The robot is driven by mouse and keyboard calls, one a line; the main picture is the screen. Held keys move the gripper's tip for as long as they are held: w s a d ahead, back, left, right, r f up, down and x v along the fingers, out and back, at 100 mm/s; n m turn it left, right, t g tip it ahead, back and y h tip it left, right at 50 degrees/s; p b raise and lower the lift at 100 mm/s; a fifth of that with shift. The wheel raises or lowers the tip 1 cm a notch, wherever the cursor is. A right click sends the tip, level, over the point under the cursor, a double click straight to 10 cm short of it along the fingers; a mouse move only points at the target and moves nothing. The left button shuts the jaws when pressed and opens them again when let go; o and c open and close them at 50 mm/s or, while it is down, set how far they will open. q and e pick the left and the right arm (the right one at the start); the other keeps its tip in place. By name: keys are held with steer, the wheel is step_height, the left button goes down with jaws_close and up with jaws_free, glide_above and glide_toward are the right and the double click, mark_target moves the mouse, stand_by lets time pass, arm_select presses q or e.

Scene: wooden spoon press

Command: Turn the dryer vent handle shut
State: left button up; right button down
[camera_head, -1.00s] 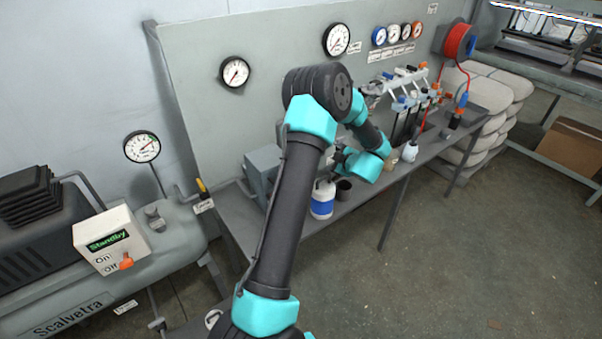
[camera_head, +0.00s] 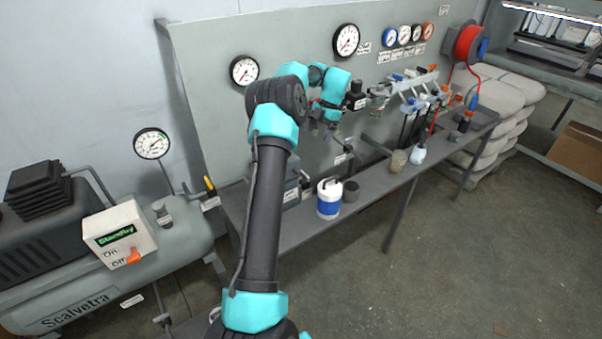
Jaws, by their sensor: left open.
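My left arm comes up through the middle of the head view and bends over the bench. My left gripper (camera_head: 325,131) is small and dark, below the turquoise wrist, in front of the grey back panel. It is open, and I see nothing held in it. A grey box unit (camera_head: 294,183), which may be the dryer, stands on the bench below, partly hidden by my arm. A small label (camera_head: 341,159) shows near the pipework to its right. I cannot make out the dryer vent handle or its position. My right gripper is not in view.
A blue-and-white container (camera_head: 329,199) and a dark cup (camera_head: 350,191) stand on the bench (camera_head: 372,189). A manifold (camera_head: 408,85) with hanging tools is at the right. The compressor's yellow-handled valve (camera_head: 209,184) is at the left. The floor in front is clear.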

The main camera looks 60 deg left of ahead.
mark_target(305, 173)
arm_select(q)
steer(key=shift+w+a+r, duration=0.1)
steer(key=shift+r, duration=0.3)
steer(key=shift+f+h, duration=0.15)
steer(key=shift+h, duration=0.15)
steer(key=x, duration=1.7)
steer(key=shift+w+f, duration=0.15)
steer(key=shift+f, duration=0.05)
steer(key=shift+c, duration=0.2)
steer(key=c, duration=0.9)
steer(key=shift+m+y, duration=0.5)
steer(key=shift+m, duration=0.6)
steer(key=o, duration=0.9)
